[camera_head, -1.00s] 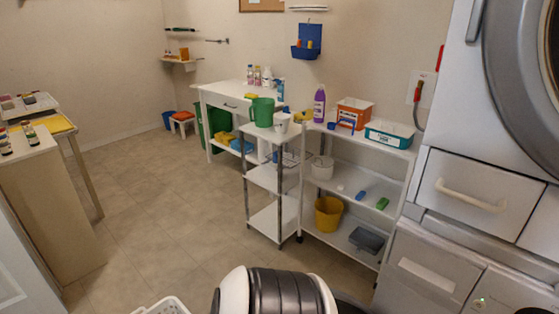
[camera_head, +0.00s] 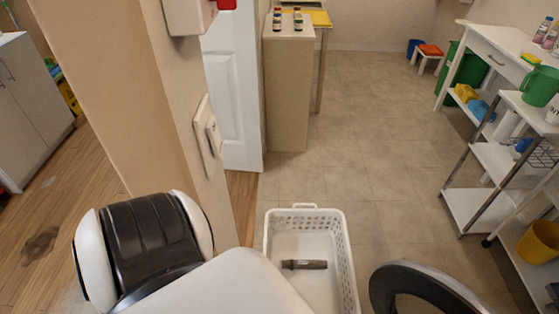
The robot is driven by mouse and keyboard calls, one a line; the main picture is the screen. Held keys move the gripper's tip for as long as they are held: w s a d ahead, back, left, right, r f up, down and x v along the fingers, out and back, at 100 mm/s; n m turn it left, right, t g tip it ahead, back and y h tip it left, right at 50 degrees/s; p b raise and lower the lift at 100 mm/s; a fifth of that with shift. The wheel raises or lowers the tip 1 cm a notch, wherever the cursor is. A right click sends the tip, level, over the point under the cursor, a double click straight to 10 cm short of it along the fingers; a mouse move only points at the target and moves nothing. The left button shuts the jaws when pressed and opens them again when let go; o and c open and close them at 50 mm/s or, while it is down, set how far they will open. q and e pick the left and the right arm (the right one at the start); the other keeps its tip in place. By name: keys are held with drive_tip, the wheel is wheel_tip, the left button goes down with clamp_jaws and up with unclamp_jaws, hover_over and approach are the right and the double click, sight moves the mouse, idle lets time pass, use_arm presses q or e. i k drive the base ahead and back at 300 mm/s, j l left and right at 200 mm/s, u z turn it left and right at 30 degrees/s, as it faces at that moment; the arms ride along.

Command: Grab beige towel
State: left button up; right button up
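I see no beige towel in the head view. A white laundry basket (camera_head: 347,262) with perforated walls stands on the floor at the bottom middle. A small dark grey-brown item (camera_head: 304,265) lies in it; I cannot tell what it is. White and black parts of my own body cover the lower left and hide the floor there. Neither of my gripper's fingertips shows, so I cannot see what they hold.
A wall edge with a white switch (camera_head: 209,138) stands close at left, beside a white door (camera_head: 232,95). A beige cabinet (camera_head: 287,95) is behind. A metal-legged shelf unit (camera_head: 478,208) with a green pitcher (camera_head: 540,86) stands at right. The tiled floor between is clear.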

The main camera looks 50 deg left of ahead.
sight(305, 266)
drive_tip(key=u, duration=1.4)
